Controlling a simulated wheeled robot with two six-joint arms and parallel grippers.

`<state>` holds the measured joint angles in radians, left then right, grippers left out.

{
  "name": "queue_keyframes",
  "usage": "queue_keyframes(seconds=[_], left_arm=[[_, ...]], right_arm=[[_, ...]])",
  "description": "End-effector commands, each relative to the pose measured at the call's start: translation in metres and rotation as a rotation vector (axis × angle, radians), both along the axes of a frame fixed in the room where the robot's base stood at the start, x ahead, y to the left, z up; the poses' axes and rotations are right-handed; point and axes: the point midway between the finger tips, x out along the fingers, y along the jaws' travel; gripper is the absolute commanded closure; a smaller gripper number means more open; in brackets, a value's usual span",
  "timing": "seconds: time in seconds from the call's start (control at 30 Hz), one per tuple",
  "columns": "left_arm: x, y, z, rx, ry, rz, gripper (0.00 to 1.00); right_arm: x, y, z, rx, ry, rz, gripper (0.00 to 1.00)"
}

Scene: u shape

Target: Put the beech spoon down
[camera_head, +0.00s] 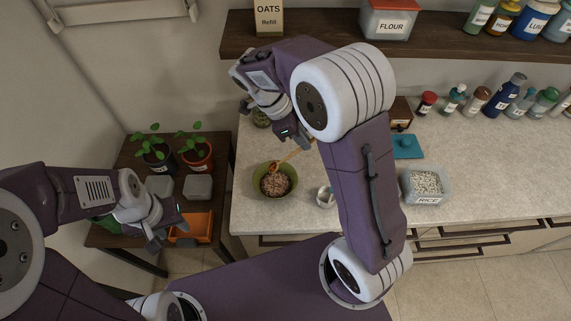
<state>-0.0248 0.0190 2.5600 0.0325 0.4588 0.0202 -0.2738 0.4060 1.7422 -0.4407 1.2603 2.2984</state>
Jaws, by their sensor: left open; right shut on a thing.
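The beech spoon (291,156) is tilted, its head in a green bowl (293,178) of brownish food on the counter. Its handle rises to the right, to my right gripper (301,141). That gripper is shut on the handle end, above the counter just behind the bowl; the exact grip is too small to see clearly. My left gripper (168,226) is open and empty, beside an orange tray (203,228) at the low wooden table.
A white mug (325,197) stands right of the bowl. A RICE container (425,185) and a blue board (407,147) are further right, with several bottles behind. Two potted plants (197,155) stand on the low table. A shelf (300,47) overhangs the counter.

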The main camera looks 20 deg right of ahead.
Motion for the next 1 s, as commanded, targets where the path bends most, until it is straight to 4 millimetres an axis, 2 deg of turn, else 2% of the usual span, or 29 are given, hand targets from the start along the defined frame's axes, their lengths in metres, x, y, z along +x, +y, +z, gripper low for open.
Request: queue_keyframes(seconds=[0.7,0.83,1.0], left_arm=[[0.000,0.000,-0.087,0.000,0.000,0.000,0.56],[0.000,0.000,-0.096,0.000,0.000,0.000,0.56],[0.000,0.000,-0.096,0.000,0.000,0.000,0.56]], right_arm=[[-0.002,0.000,-0.099,0.000,0.000,-0.021,1.00],[-0.002,0.000,-0.110,0.000,0.000,-0.024,1.00],[-0.002,0.000,-0.110,0.000,0.001,-0.025,1.00]])
